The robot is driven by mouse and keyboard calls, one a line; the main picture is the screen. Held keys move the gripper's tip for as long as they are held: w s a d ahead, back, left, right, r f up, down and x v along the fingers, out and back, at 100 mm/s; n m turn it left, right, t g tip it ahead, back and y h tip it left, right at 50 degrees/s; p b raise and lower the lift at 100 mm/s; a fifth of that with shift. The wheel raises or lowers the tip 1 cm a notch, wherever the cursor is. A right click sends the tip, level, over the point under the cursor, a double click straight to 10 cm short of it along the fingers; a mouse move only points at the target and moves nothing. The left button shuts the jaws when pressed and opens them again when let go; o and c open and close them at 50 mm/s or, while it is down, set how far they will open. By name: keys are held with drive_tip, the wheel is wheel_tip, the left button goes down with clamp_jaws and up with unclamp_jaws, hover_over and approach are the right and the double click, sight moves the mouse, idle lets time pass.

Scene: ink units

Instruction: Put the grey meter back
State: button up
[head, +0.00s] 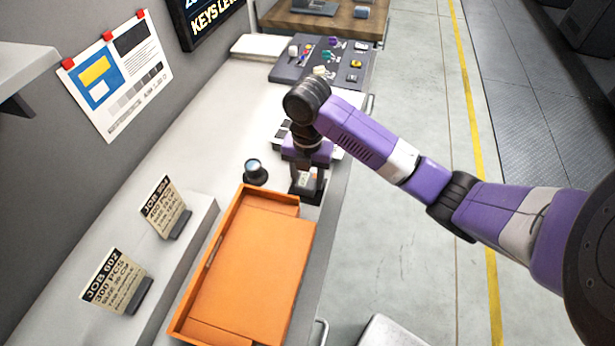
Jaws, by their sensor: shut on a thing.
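My gripper (307,188) points down just beyond the far right corner of the orange tray (262,262). It is shut on a small dark grey object with a pale face, which I take to be the grey meter (306,181). The fingers and the arm hide much of it. I cannot tell whether its underside touches the worktop.
A dark round item with a glassy top (256,171) stands close left of my gripper. Two job cards (163,207) stand on a raised ledge at left. A dark panel with coloured parts (312,62) lies at the far end. The pale worktop (190,150) is clear at left.

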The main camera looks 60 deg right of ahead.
sight(308, 178)
drive_tip(key=shift+f, duration=0.15)
drive_tip(key=o, duration=1.4)
drive_tip(key=shift+o, duration=0.2)
wheel_tip(308, 178, up, 12)
drive_tip(key=shift+r, duration=0.2)
